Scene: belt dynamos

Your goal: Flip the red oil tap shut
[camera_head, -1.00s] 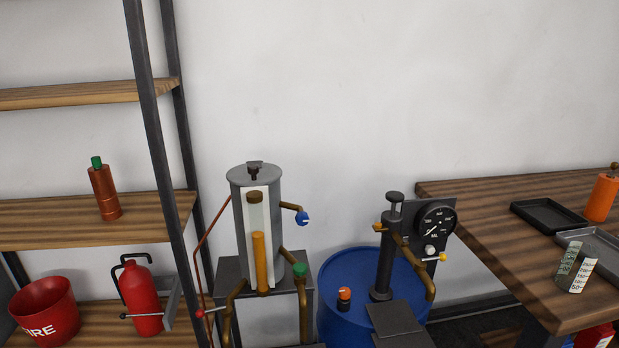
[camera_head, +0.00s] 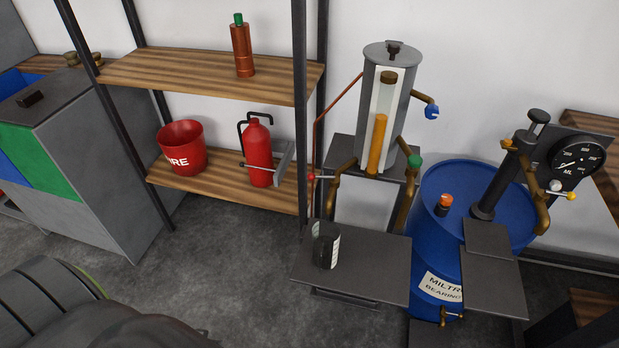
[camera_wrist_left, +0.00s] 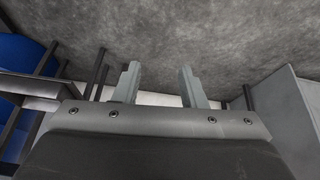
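The red oil tap (camera_head: 311,177) is a small red knob on a thin bar, sticking out left from a brass pipe (camera_head: 333,188) of the grey oil tank (camera_head: 403,95). Its bar lies roughly level. A dark measuring cup (camera_head: 325,249) with a pale label stands upright on the grey platform (camera_head: 370,265) below the tap. My left gripper (camera_wrist_left: 158,68) is open and empty in the left wrist view, with floor beyond its fingers. Its fingers do not show in the head view, where the tap is clear of any gripper. My right gripper is not in view.
A shelf rack with a red fire bucket (camera_head: 182,148) and a fire extinguisher (camera_head: 258,155) stands left of the tank. A blue drum (camera_head: 437,265) with a hand pump (camera_head: 503,175) stands right. Grey floor is free in front of the rack.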

